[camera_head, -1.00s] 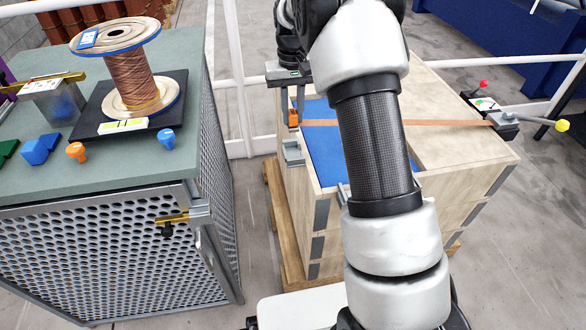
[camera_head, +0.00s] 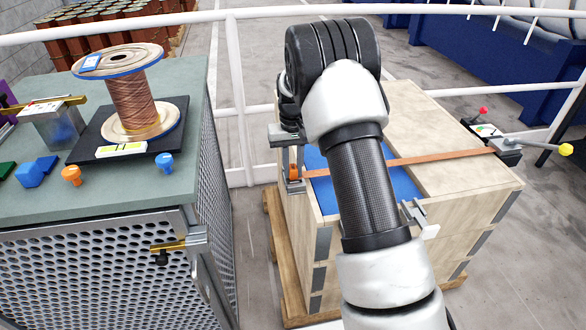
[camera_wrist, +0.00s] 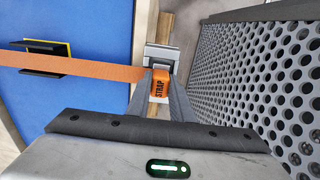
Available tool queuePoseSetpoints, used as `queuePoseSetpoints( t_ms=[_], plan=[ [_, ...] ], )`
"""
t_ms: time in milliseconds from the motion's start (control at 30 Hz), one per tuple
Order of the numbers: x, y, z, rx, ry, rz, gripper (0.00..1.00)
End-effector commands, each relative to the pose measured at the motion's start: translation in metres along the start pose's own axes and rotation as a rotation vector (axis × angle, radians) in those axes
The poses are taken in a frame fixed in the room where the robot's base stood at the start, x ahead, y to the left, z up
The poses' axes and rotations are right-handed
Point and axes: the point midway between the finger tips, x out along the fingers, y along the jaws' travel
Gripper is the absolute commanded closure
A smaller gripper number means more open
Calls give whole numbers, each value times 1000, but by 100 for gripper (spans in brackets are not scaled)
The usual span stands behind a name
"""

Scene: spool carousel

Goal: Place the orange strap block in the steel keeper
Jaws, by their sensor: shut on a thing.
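The orange strap block (camera_head: 293,172) is between the fingers of my gripper (camera_wrist: 160,88). In the wrist view the block (camera_wrist: 160,78) shows its STRAP label, with the orange strap (camera_wrist: 85,66) running off to the left. The steel keeper (camera_head: 297,187) is on the left side of the wooden crate. In the head view the block is right at the top of the keeper. In the wrist view the keeper (camera_wrist: 160,54) shows around and beyond the block. I cannot tell whether the block touches it or how deep it sits. My gripper is shut on the block.
The strap crosses the blue top panel (camera_head: 321,188) of the crate (camera_head: 445,155) to a tensioner (camera_head: 505,148) with a yellow-tipped lever. A perforated cabinet (camera_head: 100,265) bearing a copper spool (camera_head: 128,95) stands at left. A white railing (camera_head: 237,90) runs behind.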

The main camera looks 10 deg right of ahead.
Motion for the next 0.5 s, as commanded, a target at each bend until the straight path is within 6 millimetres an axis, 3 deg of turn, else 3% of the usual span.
queuePoseSetpoints(
  t_ms=[167,200,300,500],
  plan=[
    [4,0,0,0,0,0,100],
    [4,0,0,0,0,0,77],
    [3,0,0,0,0,0,61],
    [3,0,0,0,0,0,61]
  ],
)
